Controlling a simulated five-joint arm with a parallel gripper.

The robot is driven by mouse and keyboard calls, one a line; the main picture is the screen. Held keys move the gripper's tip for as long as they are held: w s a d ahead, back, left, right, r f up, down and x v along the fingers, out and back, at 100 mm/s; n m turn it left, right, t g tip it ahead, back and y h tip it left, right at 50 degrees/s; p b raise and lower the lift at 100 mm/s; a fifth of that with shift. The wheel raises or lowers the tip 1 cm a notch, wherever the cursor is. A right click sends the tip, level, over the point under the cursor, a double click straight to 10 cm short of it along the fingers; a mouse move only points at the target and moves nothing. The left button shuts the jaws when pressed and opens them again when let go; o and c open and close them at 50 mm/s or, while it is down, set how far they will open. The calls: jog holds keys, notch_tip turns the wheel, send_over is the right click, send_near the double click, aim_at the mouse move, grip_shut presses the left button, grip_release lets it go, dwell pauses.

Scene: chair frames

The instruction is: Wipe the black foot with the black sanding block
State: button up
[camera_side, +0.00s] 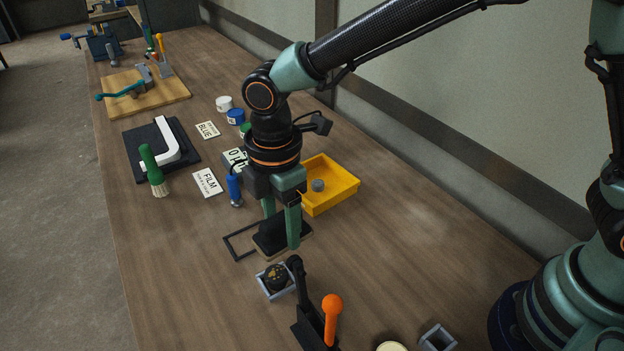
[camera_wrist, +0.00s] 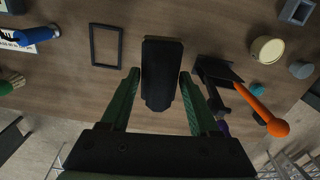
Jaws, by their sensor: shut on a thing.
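The black sanding block (camera_side: 270,238) has a thin tan lower edge in the side view. My gripper (camera_side: 281,228) is shut on it, with green fingers on either side. I cannot tell how far the block is above the table. The wrist view shows the block (camera_wrist: 162,75) between the fingertips (camera_wrist: 160,84). A dark round piece with a brownish top, likely the black foot (camera_side: 276,276), sits in a small grey square holder (camera_side: 268,294), nearer the side camera than the block. I cannot pick it out in the wrist view.
A thin black rectangular frame (camera_side: 230,246) lies left of the block. A yellow tray (camera_side: 340,195) is behind my gripper. A blue-handled tool (camera_side: 234,188), cards and a green-handled brush (camera_side: 152,168) lie farther back.

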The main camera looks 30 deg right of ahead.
jog(key=shift+f, duration=0.1)
dwell(0.3)
jog(key=shift+f, duration=3)
notch_tip(320, 180, down, 2)
jog(key=shift+f, duration=0.15)
jog(key=shift+a+r, duration=0.2)
jog(key=shift+a, duration=0.7)
jog(key=shift+c, duration=0.6)
jog(key=shift+a, duration=1.15)
jog(key=shift+d, duration=1.95)
jog(key=shift+d+r, duration=0.1)
jog(key=shift+d, duration=0.05)
jog(key=shift+r, duration=3.95)
